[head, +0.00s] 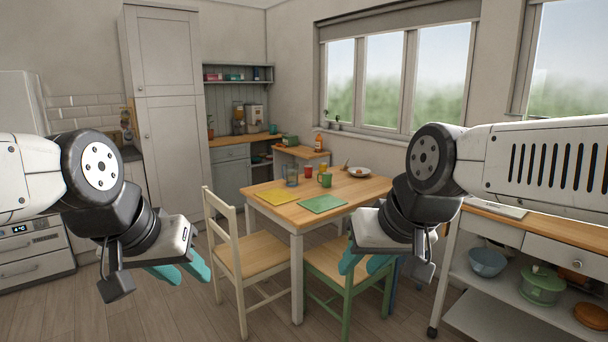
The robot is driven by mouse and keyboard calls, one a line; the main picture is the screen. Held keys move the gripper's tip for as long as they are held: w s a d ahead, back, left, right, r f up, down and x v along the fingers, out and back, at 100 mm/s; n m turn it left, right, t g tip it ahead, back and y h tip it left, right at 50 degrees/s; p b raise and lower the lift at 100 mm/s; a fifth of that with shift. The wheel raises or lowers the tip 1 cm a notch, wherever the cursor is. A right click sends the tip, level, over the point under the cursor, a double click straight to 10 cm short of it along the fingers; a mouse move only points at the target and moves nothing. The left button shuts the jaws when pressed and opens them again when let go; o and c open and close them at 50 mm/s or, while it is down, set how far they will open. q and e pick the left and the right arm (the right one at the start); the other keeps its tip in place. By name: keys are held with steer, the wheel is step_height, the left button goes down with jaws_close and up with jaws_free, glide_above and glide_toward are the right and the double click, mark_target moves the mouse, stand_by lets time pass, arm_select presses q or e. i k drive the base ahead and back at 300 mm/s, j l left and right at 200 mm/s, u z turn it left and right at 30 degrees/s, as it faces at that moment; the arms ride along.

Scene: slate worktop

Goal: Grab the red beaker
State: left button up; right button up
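A small red beaker (308,171) stands upright on the wooden dining table (300,213), towards its far side. It is between a clear glass jar (291,175) and a green mug (325,180). My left gripper (182,270) is in the air at the left, in front of a cream chair, with its teal fingers apart and nothing between them. My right gripper (364,264) is in the air in front of the table's right side, its teal fingers apart and empty. Both grippers are well apart from the beaker.
A yellow mat (277,195) and a green mat (322,203) lie on the table's near part. A cream chair (252,255) and a green chair (338,268) stand by the table. A trolley (495,285) stands at right.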

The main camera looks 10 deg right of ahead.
mark_target(308, 169)
steer(key=i+j+u, duration=0.5)
steer(key=i+u, duration=0.2)
steer(key=i, duration=0.2)
steer(key=i+j+u, duration=0.1)
steer(key=i+u, duration=0.4)
steer(key=i, duration=1.95)
steer(key=i+z, duration=0.15)
steer(key=i, duration=0.8)
steer(key=i+j+z, duration=0.1)
steer(key=i, duration=0.85)
steer(key=i+z, duration=0.7)
steer(key=z, duration=0.15)
steer(key=i+j+z, duration=0.15)
steer(key=i+z, duration=0.25)
steer(key=i+l+z, duration=0.2)
steer(key=i+z, duration=0.15)
steer(key=z, duration=0.15)
steer(key=i+l+z, duration=0.1)
steer(key=i+z, duration=0.25)
steer(key=z, duration=0.15)
steer(key=i+z, duration=0.35)
steer(key=z, duration=0.15)
steer(key=i+z, duration=0.25)
steer(key=i, duration=1.05)
